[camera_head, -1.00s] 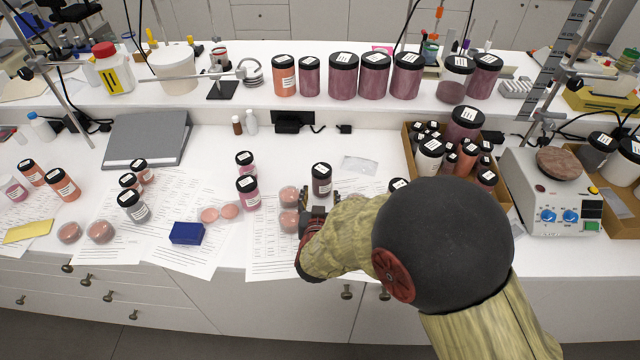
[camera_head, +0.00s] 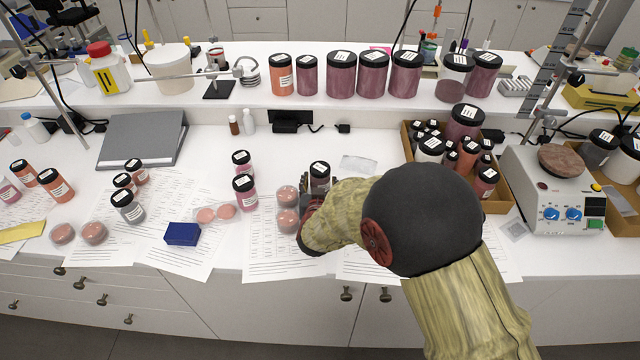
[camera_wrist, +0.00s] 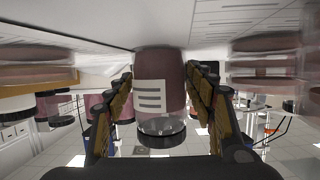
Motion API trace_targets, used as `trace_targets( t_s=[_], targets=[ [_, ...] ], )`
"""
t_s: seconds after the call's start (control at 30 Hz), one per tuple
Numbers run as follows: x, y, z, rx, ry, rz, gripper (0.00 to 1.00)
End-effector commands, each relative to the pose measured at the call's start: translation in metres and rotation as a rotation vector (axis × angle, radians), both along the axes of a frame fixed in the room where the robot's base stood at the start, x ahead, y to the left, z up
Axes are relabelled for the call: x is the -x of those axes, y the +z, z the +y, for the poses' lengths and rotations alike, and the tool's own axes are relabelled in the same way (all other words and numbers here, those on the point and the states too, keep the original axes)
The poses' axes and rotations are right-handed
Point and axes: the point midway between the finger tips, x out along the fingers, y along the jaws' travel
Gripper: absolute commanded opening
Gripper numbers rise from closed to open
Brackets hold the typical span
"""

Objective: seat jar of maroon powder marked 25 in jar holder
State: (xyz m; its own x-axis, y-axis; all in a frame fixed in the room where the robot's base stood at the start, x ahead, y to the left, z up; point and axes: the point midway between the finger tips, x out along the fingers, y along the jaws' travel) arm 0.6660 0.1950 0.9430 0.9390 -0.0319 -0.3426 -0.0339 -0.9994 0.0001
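A maroon powder jar (camera_head: 320,171) with a black lid and white label stands upright on the papers in the middle of the bench. In the wrist view, which looks upside down, the jar (camera_wrist: 160,85) fills the space between my two fingers; its number is too blurred to read. My gripper (camera_wrist: 160,95) is open, with one finger on each side of the jar and narrow gaps. In the head view my gripper (camera_head: 309,190) is at the jar's near side, partly hidden by my wrist. I cannot make out a jar holder for certain.
Pink powder dishes (camera_head: 287,209) sit close left of the jar, and pink jars (camera_head: 245,194) stand further left. A cardboard box (camera_head: 409,150) of jars and a hotplate (camera_head: 552,190) are to the right. A clear packet (camera_head: 358,166) lies just behind. Large jars (camera_head: 341,76) line the raised shelf.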

Motion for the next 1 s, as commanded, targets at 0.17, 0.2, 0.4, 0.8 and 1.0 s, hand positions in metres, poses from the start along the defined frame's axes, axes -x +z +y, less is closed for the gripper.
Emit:
trace_targets(
  t_s=[0.17,0.2,0.4,0.8,1.0],
  targets=[
    [0.0003,-0.0002,-0.0001,0.000,0.000,0.000,0.43],
    [0.0003,-0.0002,-0.0001,0.000,0.000,0.000,0.41],
    [0.0004,-0.0003,-0.0001,0.000,0.000,0.001,0.30],
    [0.0002,0.0002,0.0000,0.000,0.000,0.000,0.15],
    [0.0001,0.0048,0.0000,0.000,0.000,-0.001,0.15]
  ],
)
